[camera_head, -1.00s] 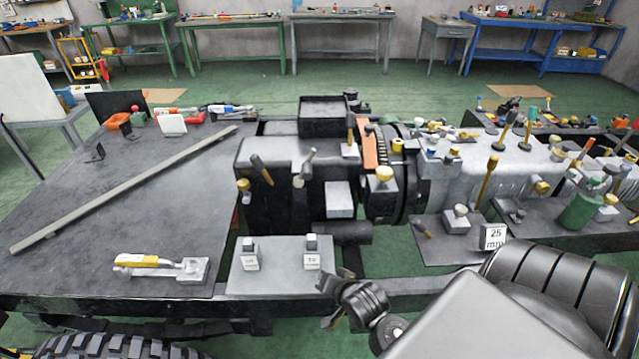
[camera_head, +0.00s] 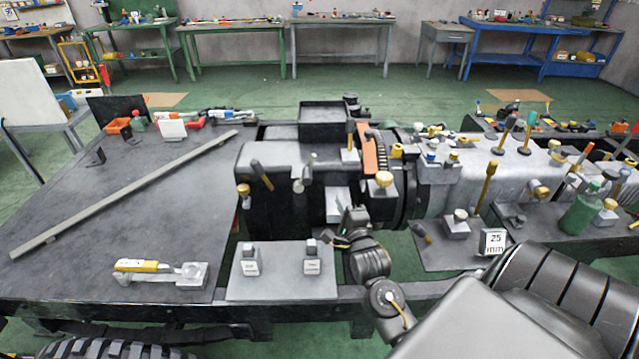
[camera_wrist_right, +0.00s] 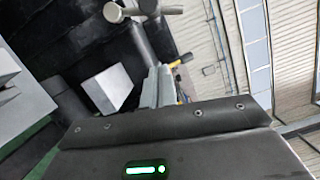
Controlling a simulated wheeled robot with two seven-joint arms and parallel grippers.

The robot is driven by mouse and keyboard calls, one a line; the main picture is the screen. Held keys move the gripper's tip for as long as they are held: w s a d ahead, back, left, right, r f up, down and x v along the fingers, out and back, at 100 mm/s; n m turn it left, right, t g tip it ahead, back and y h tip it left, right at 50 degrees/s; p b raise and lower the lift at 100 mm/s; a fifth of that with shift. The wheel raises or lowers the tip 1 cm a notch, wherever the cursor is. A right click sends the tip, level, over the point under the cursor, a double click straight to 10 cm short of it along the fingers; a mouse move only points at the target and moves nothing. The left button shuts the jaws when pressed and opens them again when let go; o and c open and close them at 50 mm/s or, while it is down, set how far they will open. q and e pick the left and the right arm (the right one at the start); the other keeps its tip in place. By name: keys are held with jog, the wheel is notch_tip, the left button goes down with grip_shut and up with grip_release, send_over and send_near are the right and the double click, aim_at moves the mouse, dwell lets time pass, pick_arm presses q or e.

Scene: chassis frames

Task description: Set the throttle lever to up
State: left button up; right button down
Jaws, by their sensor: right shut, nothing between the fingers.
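No label marks the throttle lever, so I cannot tell for sure which lever it is. On the black housing, a grey lever (camera_head: 306,172) leans up and to the right, beside a dark-handled lever (camera_head: 262,175) that leans left. A grey rod with rounded ends (camera_wrist_right: 142,12), probably the grey lever, crosses the top of the wrist view. My right gripper (camera_head: 340,241) is shut and empty, in front of and below the housing, apart from both levers. Its fingers (camera_wrist_right: 160,85) also show in the wrist view. My left gripper is out of view.
Two small labelled blocks (camera_head: 250,260) stand on a grey plate left of my right gripper. A yellow-handled clamp (camera_head: 145,266) lies on the left of the bench. A pale block (camera_head: 337,204) is fixed low on the housing.

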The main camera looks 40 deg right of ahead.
aim_at(306, 177)
jog(key=w+r+p, duration=0.1)
jog(key=w+p, duration=0.2)
jog(key=w, duration=0.6)
jog(key=shift+w+p, duration=0.15)
jog(key=shift+p, duration=0.15)
jog(key=shift+r, duration=0.1)
